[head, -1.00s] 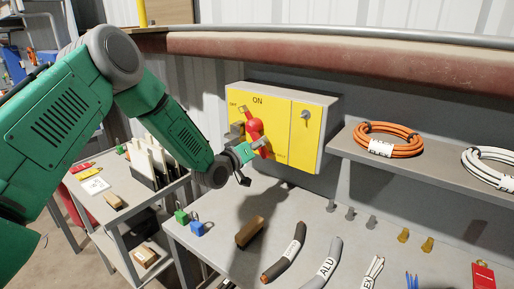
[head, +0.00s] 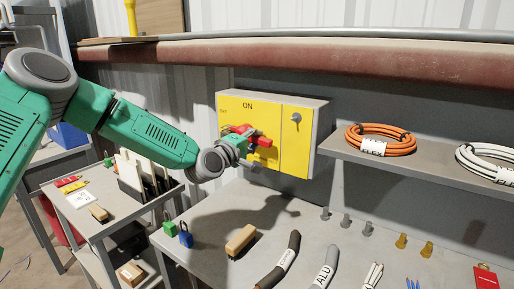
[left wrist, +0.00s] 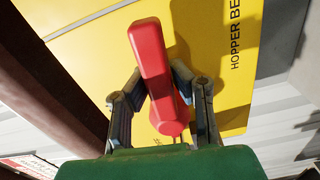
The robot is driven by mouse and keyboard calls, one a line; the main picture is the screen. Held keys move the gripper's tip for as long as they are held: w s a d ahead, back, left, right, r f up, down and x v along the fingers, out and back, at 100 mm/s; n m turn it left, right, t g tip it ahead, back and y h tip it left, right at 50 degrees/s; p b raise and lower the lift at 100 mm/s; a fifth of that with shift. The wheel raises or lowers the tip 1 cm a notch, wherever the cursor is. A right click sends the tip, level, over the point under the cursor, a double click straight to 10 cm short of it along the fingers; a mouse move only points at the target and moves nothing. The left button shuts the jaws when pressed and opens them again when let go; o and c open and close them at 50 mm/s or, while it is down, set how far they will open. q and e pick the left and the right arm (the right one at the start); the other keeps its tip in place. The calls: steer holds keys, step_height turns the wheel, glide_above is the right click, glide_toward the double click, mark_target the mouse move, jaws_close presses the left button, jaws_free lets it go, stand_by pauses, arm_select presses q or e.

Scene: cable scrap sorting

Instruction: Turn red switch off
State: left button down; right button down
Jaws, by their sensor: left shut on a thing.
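The red switch (head: 262,140) is a rotary handle on the yellow front of a grey box (head: 298,140) on the wall. In the head view it lies nearly sideways, partly hidden by my gripper. "ON" is printed above it and a small label stands at the upper left. My left gripper (head: 246,146) is at the handle, in front of the panel. In the left wrist view the red handle (left wrist: 150,60) lies between the two fingers of my gripper (left wrist: 158,78), which is shut on it. My right gripper is not in view.
A shelf (head: 420,160) with orange (head: 380,138) and white (head: 485,162) cable coils is right of the box. Below, the bench (head: 215,215) holds cable pieces, a wooden block (head: 241,241) and green and blue padlocks (head: 185,235). A side table (head: 95,222) stands left.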

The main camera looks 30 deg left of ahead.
arm_select(q)
steer(key=shift+a+n, duration=0.2)
steer(key=shift+n, duration=0.4)
steer(key=shift+s+b, duration=0.1)
steer(key=shift+b, duration=0.2)
steer(key=c, duration=1.4)
jaws_free()
steer(key=shift+s+a+r, duration=0.1)
steer(key=shift+a, duration=0.1)
steer(key=shift+s, duration=0.1)
